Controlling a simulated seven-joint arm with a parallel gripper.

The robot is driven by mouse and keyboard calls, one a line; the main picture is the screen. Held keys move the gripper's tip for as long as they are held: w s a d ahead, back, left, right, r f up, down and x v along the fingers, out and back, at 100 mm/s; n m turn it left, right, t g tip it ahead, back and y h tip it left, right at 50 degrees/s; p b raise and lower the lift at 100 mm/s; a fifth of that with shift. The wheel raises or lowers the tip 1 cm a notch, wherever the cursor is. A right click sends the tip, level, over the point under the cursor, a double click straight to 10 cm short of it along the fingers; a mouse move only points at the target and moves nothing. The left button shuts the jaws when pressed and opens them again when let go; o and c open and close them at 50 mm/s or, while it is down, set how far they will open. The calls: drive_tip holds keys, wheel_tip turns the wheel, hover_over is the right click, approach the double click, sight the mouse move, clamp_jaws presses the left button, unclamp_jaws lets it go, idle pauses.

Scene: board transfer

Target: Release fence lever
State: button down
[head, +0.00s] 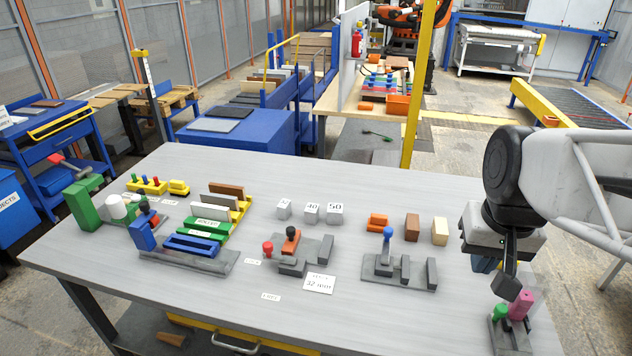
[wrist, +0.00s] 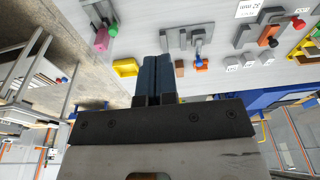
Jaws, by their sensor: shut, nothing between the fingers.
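Two table fixtures carry levers, and I cannot tell for certain which is the fence lever. One grey fixture (head: 300,256) has an orange and black lever (head: 291,240) and a red knob (head: 267,249), with a "32 mm" card (head: 319,283) in front. The other grey fixture (head: 400,270) has an upright blue-knobbed lever (head: 388,236). Both also show in the wrist view, upside down, with the red knob (wrist: 298,23) at upper right. My gripper (head: 486,265) is above the table's right side, away from both fixtures. Its blue fingers (wrist: 153,65) are together and empty.
A fixture with pink (head: 521,304) and green (head: 501,312) parts stands at the right edge, close to my gripper. Labelled cubes (head: 312,212) and small blocks (head: 412,227) stand behind the fixtures. The front middle table is mostly clear.

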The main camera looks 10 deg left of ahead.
drive_tip(key=w+a+f+n+g, duration=0.1)
drive_tip(key=w+a+g, duration=0.2)
drive_tip(key=w+a, duration=1.75)
drive_tip(key=w+a+f+g, duration=0.1)
drive_tip(key=w+a+f, duration=0.3)
drive_tip(key=a, duration=0.5)
drive_tip(key=w+a+f+n+g+h, duration=0.1)
drive_tip(key=w+a+f, duration=0.3)
drive_tip(key=a, duration=0.5)
drive_tip(key=w+a+f+g, duration=0.1)
drive_tip(key=w+a+f, duration=0.2)
drive_tip(key=a+f, duration=0.4)
drive_tip(key=shift+w+a+f+n, duration=0.35)
drive_tip(key=shift+w+a+n, duration=0.05)
drive_tip(key=shift+a, duration=0.75)
drive_tip(key=shift+f, duration=0.1)
